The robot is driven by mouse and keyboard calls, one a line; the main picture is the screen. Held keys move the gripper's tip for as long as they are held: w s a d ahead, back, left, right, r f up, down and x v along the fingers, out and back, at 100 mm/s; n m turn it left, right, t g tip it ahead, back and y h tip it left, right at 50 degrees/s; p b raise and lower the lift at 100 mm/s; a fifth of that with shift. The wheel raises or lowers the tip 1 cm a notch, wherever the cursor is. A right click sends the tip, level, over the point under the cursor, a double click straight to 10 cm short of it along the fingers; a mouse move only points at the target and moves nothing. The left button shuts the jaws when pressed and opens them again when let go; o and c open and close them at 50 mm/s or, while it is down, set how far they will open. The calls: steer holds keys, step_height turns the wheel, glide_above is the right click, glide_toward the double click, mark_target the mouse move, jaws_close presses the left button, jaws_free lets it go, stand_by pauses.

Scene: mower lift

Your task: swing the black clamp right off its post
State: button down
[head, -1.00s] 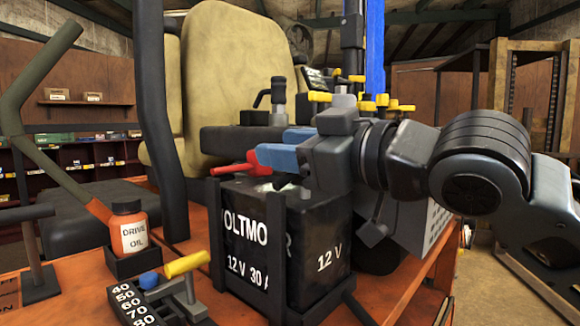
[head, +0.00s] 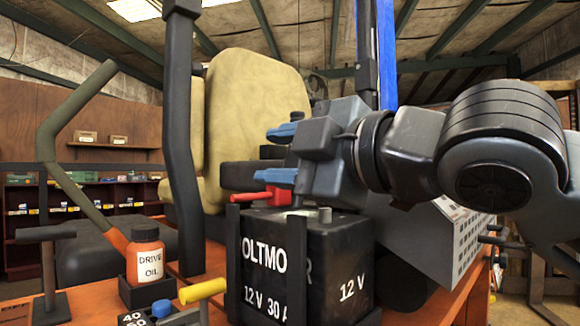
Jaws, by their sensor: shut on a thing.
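My gripper (head: 273,155) reaches in from the right above the battery (head: 305,262), its two blue fingers pointing left, one above the other. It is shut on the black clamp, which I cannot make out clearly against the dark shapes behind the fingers. A short grey post (head: 324,215) shows on the battery's top, below the gripper body. Whether the clamp still touches a post is hidden. A red clamp (head: 262,196) lies at the battery's left rear, just under the lower finger.
A black upright bar (head: 182,150) stands left of the yellow seat (head: 255,110). A drive oil bottle (head: 145,255) and a yellow-handled lever (head: 203,290) are at front left. A grey perforated box (head: 425,250) is close on the battery's right.

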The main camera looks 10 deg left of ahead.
steer(key=shift+s+a+f+n+b, duration=0.15)
steer(key=shift+s+a+n+b, duration=0.2)
steer(key=shift+n, duration=0.65)
steer(key=shift+s, duration=0.1)
steer(key=c, duration=0.6)
jaws_free()
steer(key=shift+c, duration=0.2)
steer(key=shift+d, duration=0.1)
steer(key=v, duration=0.7)
steer(key=shift+s+d+b, duration=0.25)
steer(key=shift+b, duration=0.05)
